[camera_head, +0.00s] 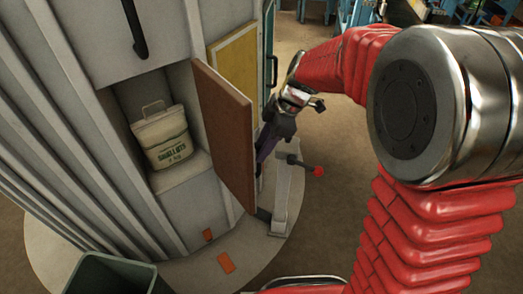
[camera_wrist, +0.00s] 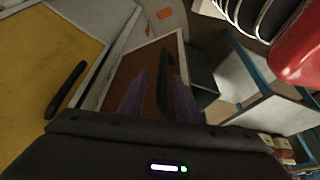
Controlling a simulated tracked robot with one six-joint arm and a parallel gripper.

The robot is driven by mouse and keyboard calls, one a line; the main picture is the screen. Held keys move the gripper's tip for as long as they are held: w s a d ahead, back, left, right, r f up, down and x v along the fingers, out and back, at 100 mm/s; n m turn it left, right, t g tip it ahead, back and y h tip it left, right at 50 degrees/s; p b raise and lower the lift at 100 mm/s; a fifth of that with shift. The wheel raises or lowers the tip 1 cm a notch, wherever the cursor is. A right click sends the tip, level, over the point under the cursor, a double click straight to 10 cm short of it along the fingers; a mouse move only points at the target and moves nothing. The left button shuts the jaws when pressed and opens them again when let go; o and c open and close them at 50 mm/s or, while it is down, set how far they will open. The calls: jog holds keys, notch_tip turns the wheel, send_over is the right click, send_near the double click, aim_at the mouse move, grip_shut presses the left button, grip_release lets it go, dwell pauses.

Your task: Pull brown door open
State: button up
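The brown door (camera_head: 225,137) stands swung out from its grey compartment, and the compartment's inside shows. In the wrist view its outer face (camera_wrist: 143,78) fills the middle, with a black bar handle (camera_wrist: 168,62) on it. My gripper (camera_head: 264,146) is at the outer side of the door, partly hidden behind the door's edge in the head view. In the wrist view its two purple fingers (camera_wrist: 158,97) are apart, with the handle between them, nearer the right finger. I cannot tell whether a finger touches the handle.
A pale sack (camera_head: 162,137) with green lettering stands inside the open compartment. A yellow panel (camera_head: 235,65) is beside the brown door, with a black handle (camera_wrist: 65,90) in the wrist view. A post with a red knob (camera_head: 318,171) stands near the door. A dark green bin (camera_head: 110,275) is at front left.

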jog(key=v, duration=1.2)
jog(key=shift+a, duration=0.1)
jog(key=s+d+m+t+h, duration=0.2)
jog(key=s+d+m, duration=0.2)
jog(key=s+m, duration=0.5)
jog(key=s+d+m+t+h, duration=0.2)
jog(key=s+d+m, duration=0.3)
jog(key=s+m, duration=0.4)
jog(key=shift+s+t+h, duration=0.3)
jog(key=shift+s+t, duration=0.5)
jog(key=shift+s, duration=0.1)
